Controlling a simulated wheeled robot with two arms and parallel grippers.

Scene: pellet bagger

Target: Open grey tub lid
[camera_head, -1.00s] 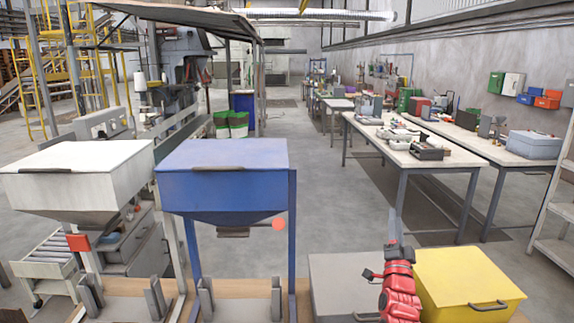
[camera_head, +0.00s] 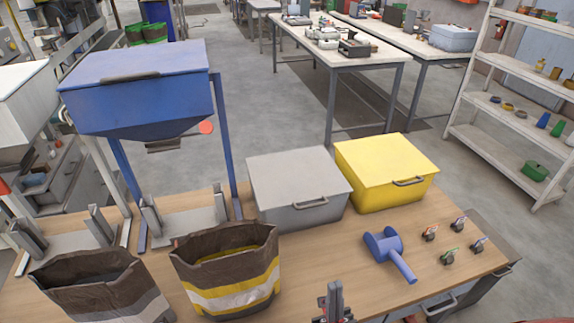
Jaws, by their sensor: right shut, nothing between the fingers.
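The grey tub (camera_head: 285,215) stands on the wooden bench, left of the yellow tub. Its flat grey lid (camera_head: 297,176) is down, and a dark handle (camera_head: 311,203) is on its front edge. My right gripper (camera_head: 333,288) is at the bottom edge of the view, in front of the grey tub and well short of its handle. It is shut and empty, pointing up in the picture. My left gripper is not in view.
The yellow tub (camera_head: 386,178) is close beside the grey tub on the right. Two open bags (camera_head: 228,278) stand front left. A blue scoop (camera_head: 388,252) and several small stamps (camera_head: 449,256) lie at right. The blue hopper (camera_head: 137,92) stands behind left.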

